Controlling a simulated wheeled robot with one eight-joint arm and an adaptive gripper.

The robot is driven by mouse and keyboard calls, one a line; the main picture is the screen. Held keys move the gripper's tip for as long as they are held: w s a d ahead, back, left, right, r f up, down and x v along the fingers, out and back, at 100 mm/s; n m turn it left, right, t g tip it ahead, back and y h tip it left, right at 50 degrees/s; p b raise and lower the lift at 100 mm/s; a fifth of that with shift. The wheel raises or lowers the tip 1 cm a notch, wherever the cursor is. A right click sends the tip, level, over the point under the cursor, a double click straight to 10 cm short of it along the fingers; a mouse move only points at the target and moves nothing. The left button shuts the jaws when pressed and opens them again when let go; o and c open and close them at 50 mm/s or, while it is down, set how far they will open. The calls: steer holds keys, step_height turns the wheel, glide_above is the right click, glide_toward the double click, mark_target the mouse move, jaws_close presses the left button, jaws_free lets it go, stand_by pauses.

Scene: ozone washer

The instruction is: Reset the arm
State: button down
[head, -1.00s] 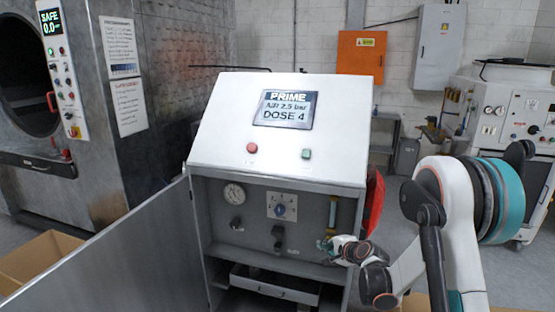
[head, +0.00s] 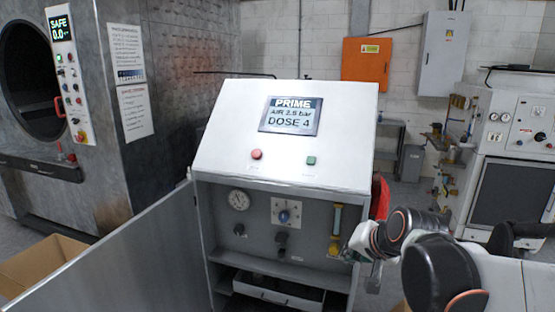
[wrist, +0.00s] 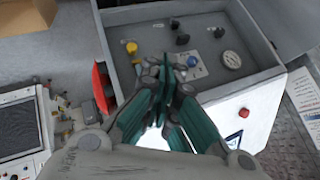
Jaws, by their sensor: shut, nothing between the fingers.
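My gripper (head: 351,254) is at the right front edge of the white and grey console (head: 215,155). In the wrist view its teal-padded fingers (wrist: 167,72) are closed together and empty. They appear in front of the console's panel, and I cannot tell how far away they are. My arm comes in from the lower right in the head view. The console screen (head: 291,116) reads PRIME, AIR 2.5 bar, DOSE 4. The panel has a gauge (head: 239,200), a blue-centred dial (head: 284,216), dark knobs and a yellow-capped tube (head: 335,233).
The console's open door (head: 125,255) extends to the lower left. A washer (head: 165,100) stands behind at left, with a cardboard box (head: 40,265) before it. A red object (wrist: 101,88) is beside the console. Another machine (head: 515,155) stands at right.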

steer(key=s+d+n+h, duration=0.1)
steer(key=s+n, duration=0.1)
steer(key=s, duration=0.8)
steer(key=s+d+f+n+g+h, duration=0.1)
steer(key=s+n, duration=0.2)
steer(key=s, duration=0.7)
steer(key=shift+s+d+n+g, duration=0.15)
steer(key=shift+d+n+g, duration=0.15)
steer(key=shift+d, duration=0.05)
steer(key=shift+f, duration=0.1)
